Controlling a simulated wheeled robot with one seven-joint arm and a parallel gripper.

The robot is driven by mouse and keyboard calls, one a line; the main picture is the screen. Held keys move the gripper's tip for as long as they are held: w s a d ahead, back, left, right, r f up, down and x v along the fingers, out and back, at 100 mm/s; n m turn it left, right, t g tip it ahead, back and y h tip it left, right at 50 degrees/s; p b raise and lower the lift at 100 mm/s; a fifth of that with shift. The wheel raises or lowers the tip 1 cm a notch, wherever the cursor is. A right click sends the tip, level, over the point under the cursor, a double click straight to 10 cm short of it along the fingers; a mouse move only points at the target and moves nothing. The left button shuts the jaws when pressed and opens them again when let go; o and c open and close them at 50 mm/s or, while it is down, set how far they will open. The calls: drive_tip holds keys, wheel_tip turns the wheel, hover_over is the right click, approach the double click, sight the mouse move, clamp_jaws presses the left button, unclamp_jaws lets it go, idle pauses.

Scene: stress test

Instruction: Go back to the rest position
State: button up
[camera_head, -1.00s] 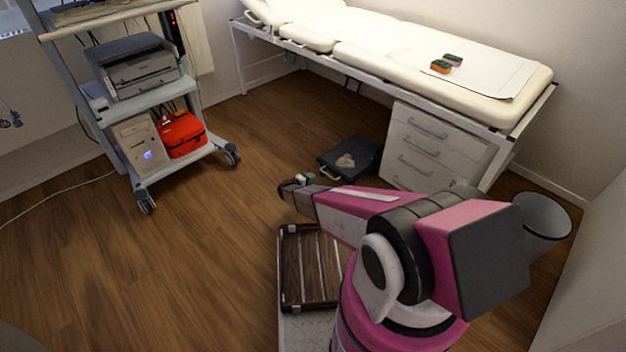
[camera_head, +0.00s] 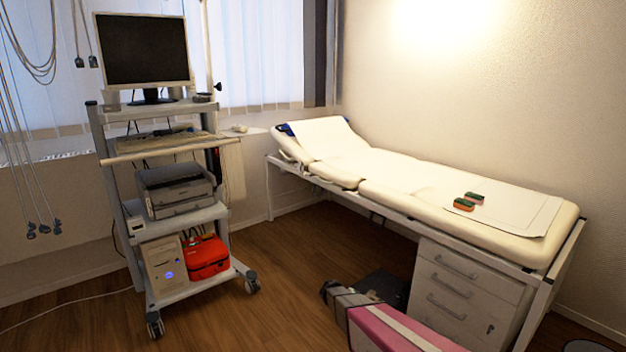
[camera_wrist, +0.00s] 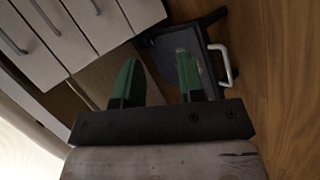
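My gripper (camera_wrist: 157,80) shows in the wrist view with two green fingers apart and nothing between them. It points down toward the floor beside the white drawer unit. In the head view my pink arm shows at the bottom right, and the fingers cannot be made out there. No object is held.
An examination couch (camera_head: 400,185) stands along the wall, with two small coloured blocks (camera_head: 468,201) on it. A white drawer unit (camera_head: 460,295) is under it. A dark step or box (camera_head: 385,288) lies on the floor near my arm. An equipment trolley (camera_head: 181,215) stands left. Wooden floor between is clear.

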drive_tip(key=s+r+m+g+y, duration=0.2)
drive_tip(key=s+r+y, duration=0.7)
drive_tip(key=s+r, duration=1.2)
drive_tip(key=shift+a+r+y, duration=0.35)
drive_tip(key=shift+r+y, duration=0.05)
drive_tip(key=shift+r, duration=0.1)
